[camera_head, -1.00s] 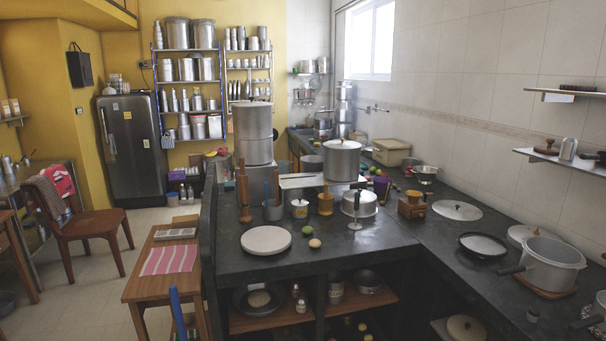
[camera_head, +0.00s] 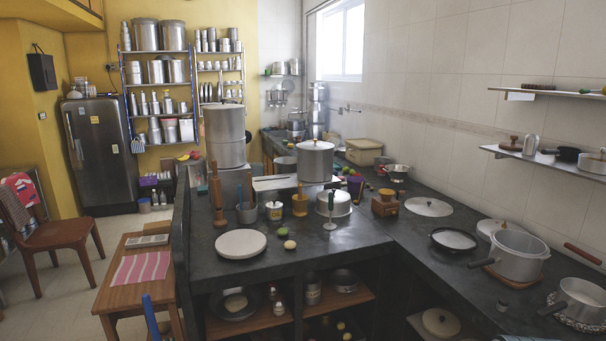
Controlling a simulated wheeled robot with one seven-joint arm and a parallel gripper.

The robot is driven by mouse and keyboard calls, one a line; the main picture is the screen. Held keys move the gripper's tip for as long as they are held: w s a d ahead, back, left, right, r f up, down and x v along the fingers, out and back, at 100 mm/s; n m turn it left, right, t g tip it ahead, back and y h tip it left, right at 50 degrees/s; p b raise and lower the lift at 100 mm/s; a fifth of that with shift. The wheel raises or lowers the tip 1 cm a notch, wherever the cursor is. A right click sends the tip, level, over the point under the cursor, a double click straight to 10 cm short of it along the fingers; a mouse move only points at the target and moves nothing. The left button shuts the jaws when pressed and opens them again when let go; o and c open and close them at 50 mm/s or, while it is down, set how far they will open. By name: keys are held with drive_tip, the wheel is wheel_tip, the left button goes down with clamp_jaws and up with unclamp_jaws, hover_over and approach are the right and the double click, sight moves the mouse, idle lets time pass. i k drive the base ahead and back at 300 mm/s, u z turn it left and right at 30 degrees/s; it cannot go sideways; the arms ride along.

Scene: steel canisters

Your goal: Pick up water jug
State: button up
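I cannot tell for sure which thing is the water jug. A small steel vessel (camera_head: 530,145) stands upright on the lower wall shelf at the right; it may be a jug, but it is too small to be sure. My gripper is not in view.
The dark counter (camera_head: 330,255) holds a white round board (camera_head: 240,244), a pan (camera_head: 453,240) and pots such as the open one (camera_head: 519,254). A wooden table (camera_head: 140,275) and chair (camera_head: 62,235) stand at left. Floor shows between the chair and fridge (camera_head: 100,155).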

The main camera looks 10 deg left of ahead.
sight(256, 168)
drive_tip(key=u, duration=2.5)
drive_tip(key=i, duration=5.45)
drive_tip(key=z, duration=2.2)
